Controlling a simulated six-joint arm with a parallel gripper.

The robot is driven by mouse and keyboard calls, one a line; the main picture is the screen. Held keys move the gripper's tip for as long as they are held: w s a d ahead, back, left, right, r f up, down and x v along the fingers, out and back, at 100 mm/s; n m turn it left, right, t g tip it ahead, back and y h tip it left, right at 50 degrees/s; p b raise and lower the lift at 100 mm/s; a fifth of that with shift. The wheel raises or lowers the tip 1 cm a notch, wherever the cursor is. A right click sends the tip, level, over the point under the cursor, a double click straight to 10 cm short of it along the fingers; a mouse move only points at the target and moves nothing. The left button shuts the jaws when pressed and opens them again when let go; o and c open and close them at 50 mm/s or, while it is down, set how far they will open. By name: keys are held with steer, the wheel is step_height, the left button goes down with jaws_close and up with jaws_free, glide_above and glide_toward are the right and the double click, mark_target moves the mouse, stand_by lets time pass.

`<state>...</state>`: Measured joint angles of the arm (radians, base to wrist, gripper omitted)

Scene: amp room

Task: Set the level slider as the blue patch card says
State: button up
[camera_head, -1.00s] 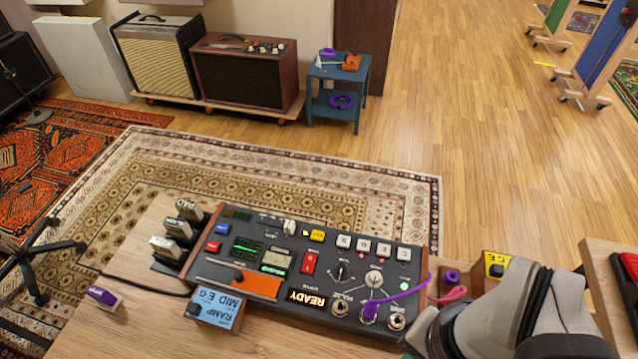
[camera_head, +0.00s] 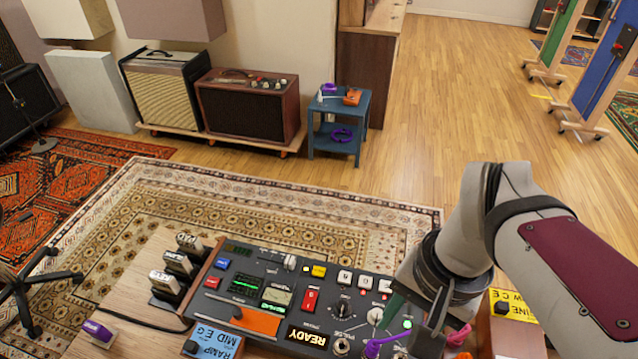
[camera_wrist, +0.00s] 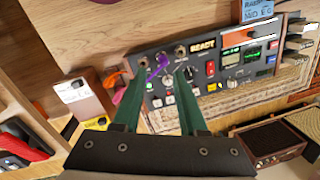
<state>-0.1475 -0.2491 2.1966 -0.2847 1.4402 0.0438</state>
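The dark console (camera_head: 230,262) stands on the wooden table. A black knob (camera_head: 237,313) sits in another slot by an orange panel (camera_head: 258,322). I cannot read which is the level slider. My gripper (camera_head: 410,318) is over the console's right end, near the purple cable. Its green fingers (camera_wrist: 160,80) are apart and empty.
A purple cable (camera_head: 383,340) loops from the console's right-end jacks. A purple-topped block (camera_head: 98,331) lies on the bare table at left.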

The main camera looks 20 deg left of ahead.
steer(key=shift+o, duration=0.4)
steer(key=w+a+r+n, duration=0.1)
steer(key=w+a, duration=0.4)
steer(key=w, duration=0.2)
steer(key=shift+w+h, duration=0.3)
steer(key=shift+w, duration=0.05)
steer(key=n, duration=0.3)
glide_above(289, 259)
step_height(289, 259, down, 5)
steer(key=shift+h, duration=0.4)
step_height(289, 259, down, 15)
steer(key=shift+s, duration=0.1)
steer(key=shift+f, duration=0.55)
jaws_close()
